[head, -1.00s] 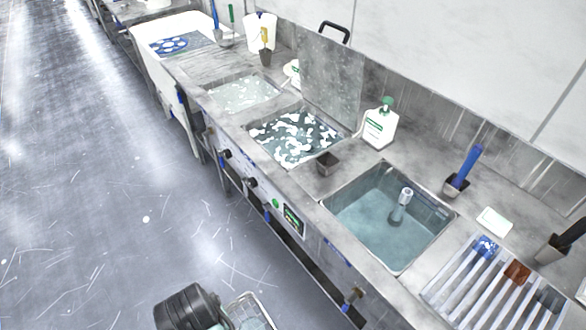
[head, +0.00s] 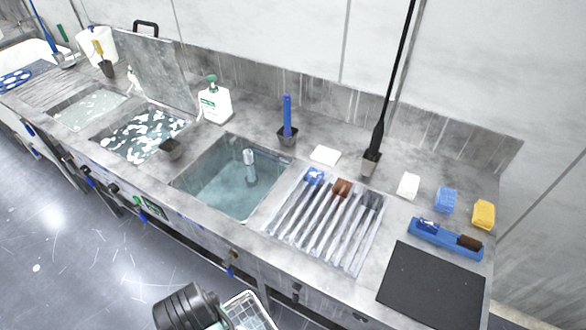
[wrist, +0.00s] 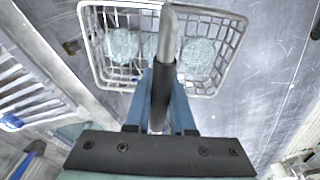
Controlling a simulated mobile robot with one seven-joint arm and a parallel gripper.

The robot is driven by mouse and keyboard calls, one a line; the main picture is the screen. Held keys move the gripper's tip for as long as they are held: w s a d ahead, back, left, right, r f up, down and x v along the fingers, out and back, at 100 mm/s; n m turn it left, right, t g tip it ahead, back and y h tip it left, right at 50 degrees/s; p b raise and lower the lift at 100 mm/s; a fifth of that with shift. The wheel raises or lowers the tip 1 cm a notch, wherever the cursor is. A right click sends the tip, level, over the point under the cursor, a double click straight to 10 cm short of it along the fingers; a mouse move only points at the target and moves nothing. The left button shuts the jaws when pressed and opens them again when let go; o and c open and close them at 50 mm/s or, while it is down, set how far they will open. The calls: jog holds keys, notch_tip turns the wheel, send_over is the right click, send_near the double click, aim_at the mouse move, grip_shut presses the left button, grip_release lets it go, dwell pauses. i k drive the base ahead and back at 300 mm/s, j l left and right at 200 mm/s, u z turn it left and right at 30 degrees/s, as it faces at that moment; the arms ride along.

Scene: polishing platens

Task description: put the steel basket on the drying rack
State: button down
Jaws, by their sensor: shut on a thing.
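The steel basket (head: 262,305) is a wire basket at the bottom edge of the head view, partly cut off, below the counter front. In the wrist view the basket (wrist: 92,45) holds several round, pale greenish pieces. My gripper (wrist: 162,100) is shut on its handle, a bar with a dark grip, and the basket hangs in front of the floor. The drying rack (head: 322,222) is a set of pale parallel bars on the counter, right of the clear-water sink. Its bars also show at the left of the wrist view (wrist: 22,88).
The water sink (head: 225,180) has an upright fixture in it. A blue brush and a dark long-handled tool (head: 374,150) stand in holders behind the rack. A black mat (head: 432,284) and a blue tray (head: 445,238) lie to its right. Small brushes lie at the rack's back end.

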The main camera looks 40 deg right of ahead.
aim_at(320, 228)
jog(key=l+z, duration=0.15)
jog(key=z, duration=0.3)
jog(key=l+z, duration=0.15)
jog(key=z, duration=0.35)
